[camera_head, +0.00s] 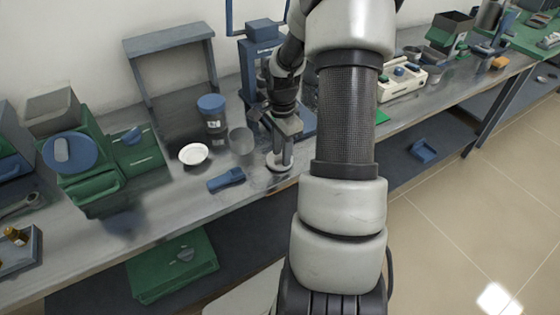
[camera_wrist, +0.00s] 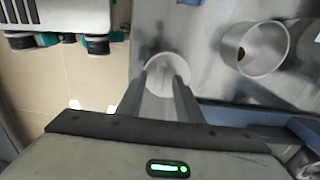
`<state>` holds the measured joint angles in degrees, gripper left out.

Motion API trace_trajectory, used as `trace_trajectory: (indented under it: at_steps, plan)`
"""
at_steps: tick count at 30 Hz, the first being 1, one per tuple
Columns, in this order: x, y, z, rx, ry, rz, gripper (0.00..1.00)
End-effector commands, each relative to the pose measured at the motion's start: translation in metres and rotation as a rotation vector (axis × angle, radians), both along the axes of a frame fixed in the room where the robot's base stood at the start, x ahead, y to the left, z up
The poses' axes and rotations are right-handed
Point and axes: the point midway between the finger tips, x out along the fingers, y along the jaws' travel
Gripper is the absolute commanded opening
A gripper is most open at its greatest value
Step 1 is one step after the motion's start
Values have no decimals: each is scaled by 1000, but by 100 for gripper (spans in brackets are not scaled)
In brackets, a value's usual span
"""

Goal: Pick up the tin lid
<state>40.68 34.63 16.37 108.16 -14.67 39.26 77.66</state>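A pale round disc, which looks like the tin lid (camera_head: 279,167), lies near the front edge of the metal bench in the head view. It also shows in the wrist view as a light disc (camera_wrist: 166,60) at my fingertips. My gripper (camera_head: 282,157) points down over it, with its fingertips within the disc's outline. In the wrist view the two fingers (camera_wrist: 166,84) stand apart, with a gap between them. The fingers hide part of the disc, and I cannot tell whether they touch it.
A grey open cup (camera_head: 241,141) stands left of my gripper and shows in the wrist view (camera_wrist: 262,50). A blue-lidded jar (camera_head: 212,125), white dish (camera_head: 193,154) and blue tool (camera_head: 226,179) are nearby. A blue stand (camera_head: 255,70) rises behind. The bench's front edge is close.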

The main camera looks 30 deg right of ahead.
Motion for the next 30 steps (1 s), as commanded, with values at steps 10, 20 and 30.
trace_trajectory:
  at_steps: [10, 20, 30]
  plan:
    - [0, 0, -5, 0, -1, 0, 18]
    - [0, 0, -5, 0, -1, 0, 0]
    - [1, -1, 35, -4, -4, 0, 0]
